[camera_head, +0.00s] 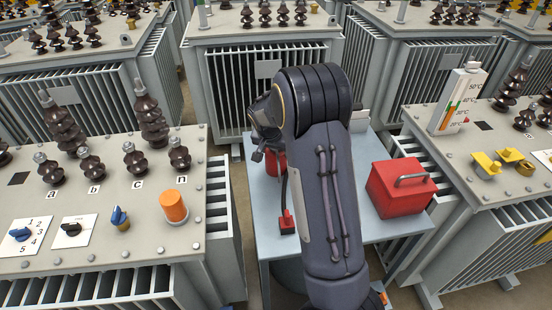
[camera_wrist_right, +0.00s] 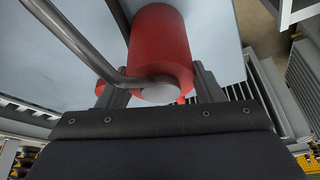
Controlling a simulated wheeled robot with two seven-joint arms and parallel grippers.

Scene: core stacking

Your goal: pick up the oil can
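The oil can is a red cylinder (camera_wrist_right: 160,45) with a grey cap and a bent metal tube, seen close up in the right wrist view. In the head view its red body (camera_head: 274,162) shows beside my right arm, which hides part of it. My right gripper (camera_wrist_right: 160,90) has one finger on each side of the can. I cannot tell whether the fingers press on it or stand just clear. In the head view my right gripper (camera_head: 260,153) is mostly hidden by its wrist. My left gripper is not in view.
A light blue table (camera_head: 260,255) carries a red toolbox (camera_head: 400,188) on the right and a small red piece (camera_head: 287,222) with a dark rod. Grey transformers with dark insulators surround the table. An orange cylinder (camera_head: 173,206) stands on the left one.

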